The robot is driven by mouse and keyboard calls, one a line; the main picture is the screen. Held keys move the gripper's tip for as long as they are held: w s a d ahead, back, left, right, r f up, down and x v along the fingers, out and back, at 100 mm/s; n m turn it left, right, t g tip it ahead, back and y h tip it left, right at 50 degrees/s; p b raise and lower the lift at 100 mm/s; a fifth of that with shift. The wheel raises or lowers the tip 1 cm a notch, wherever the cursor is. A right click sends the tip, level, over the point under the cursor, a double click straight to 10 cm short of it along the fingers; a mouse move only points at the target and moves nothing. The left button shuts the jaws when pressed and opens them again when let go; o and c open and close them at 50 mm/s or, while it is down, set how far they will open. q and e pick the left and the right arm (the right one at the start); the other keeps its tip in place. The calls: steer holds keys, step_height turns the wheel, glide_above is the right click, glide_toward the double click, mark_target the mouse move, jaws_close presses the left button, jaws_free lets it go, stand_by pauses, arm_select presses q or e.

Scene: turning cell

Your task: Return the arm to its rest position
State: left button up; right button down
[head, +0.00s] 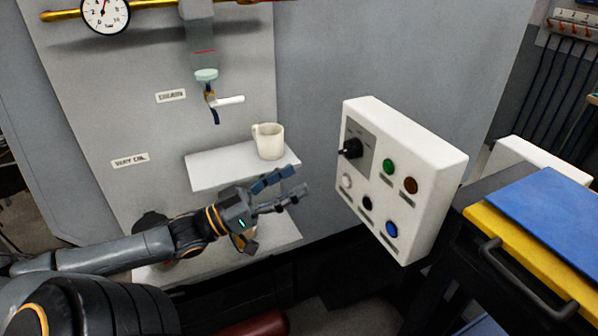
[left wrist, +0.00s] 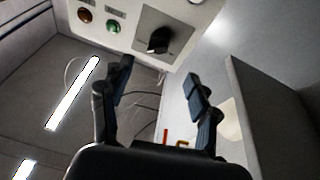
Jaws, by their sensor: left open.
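My left gripper (head: 283,189) reaches in from the left in the head view. It is open and empty, in front of the small upper shelf and to the left of the white control box. In the left wrist view its two fingers (left wrist: 160,88) stand apart with nothing between them, with the control box (left wrist: 150,25) beyond them. My right gripper does not show in either view.
A white mug (head: 268,141) stands on the upper shelf (head: 215,171), just above the left gripper. The control box (head: 440,170) has a black rotary switch (head: 351,149) and several buttons. A dark cart with a yellow drawer (head: 520,255) stands at right.

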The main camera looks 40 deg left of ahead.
arm_select(q)
steer(key=s+d+f+n+g+y, duration=0.1)
steer(key=s+d+f+g+y, duration=0.15)
steer(key=f, duration=0.45)
steer(key=s+d+f+n+g+y, duration=0.1)
steer(key=d+f+g+y, duration=0.15)
steer(key=f, duration=0.55)
steer(key=s+d+f+n+g+y, duration=0.1)
steer(key=f+g+y, duration=0.2)
steer(key=f, duration=0.4)
steer(key=s+d+f+m+g, duration=0.1)
steer(key=s+d+f+g, duration=0.25)
steer(key=s+d, duration=0.25)
steer(key=s+d+f+g, duration=0.2)
steer(key=s+d+g, duration=0.3)
step_height(320, 180, down, 26)
steer(key=s, duration=0.1)
steer(key=s+a+f+g, duration=0.2)
steer(key=s+a+f, duration=0.1)
steer(key=s+f, duration=1.3)
steer(key=shift+s+f+m+y, duration=0.3)
steer(key=shift+s+f+y, duration=0.1)
steer(key=shift+s, duration=0.3)
